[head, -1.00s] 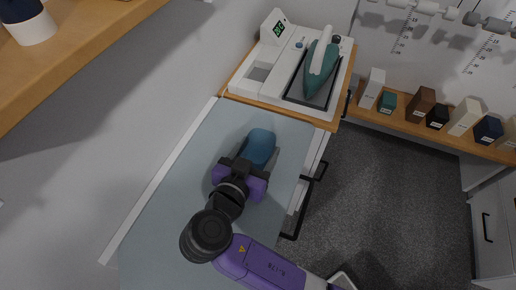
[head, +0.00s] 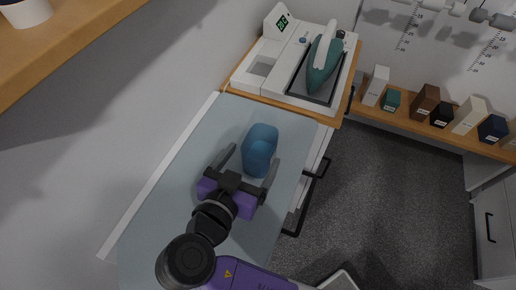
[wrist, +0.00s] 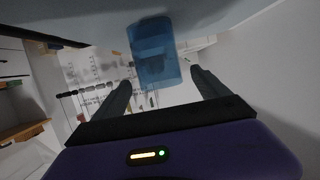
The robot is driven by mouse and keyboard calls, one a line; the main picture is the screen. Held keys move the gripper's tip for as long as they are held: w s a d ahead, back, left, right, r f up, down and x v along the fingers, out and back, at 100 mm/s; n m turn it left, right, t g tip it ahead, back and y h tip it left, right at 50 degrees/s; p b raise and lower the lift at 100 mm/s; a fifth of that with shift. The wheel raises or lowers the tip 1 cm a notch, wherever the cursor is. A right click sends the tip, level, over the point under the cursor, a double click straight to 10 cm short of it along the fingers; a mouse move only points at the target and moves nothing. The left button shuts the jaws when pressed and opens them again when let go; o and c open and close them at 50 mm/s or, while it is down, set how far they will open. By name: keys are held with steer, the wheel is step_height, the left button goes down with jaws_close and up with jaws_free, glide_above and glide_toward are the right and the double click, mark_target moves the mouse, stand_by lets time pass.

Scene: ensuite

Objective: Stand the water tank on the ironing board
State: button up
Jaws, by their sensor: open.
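The water tank (head: 261,142) is a translucent blue block on the grey-blue ironing board (head: 180,165), towards the board's far end. In the wrist view the tank (wrist: 154,50) appears upright against the board (wrist: 70,22), with the picture turned over so the board is at the top. My gripper (head: 253,154) is open, with its dark fingers spread to either side of the tank's near part. In the wrist view its fingertips (wrist: 164,77) show gaps to the tank on both sides. Nothing is held.
Beyond the board, a wooden top carries a white steam station (head: 262,66) with a teal iron (head: 322,65) on it. A wall shelf (head: 435,128) with several small boxes is at right. A wooden shelf (head: 70,45) overhangs the upper left. Dark floor (head: 390,210) is clear at right.

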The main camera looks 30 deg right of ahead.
steer(key=v, duration=0.6)
steer(key=shift+b, duration=0.4)
steer(key=shift+a, duration=0.15)
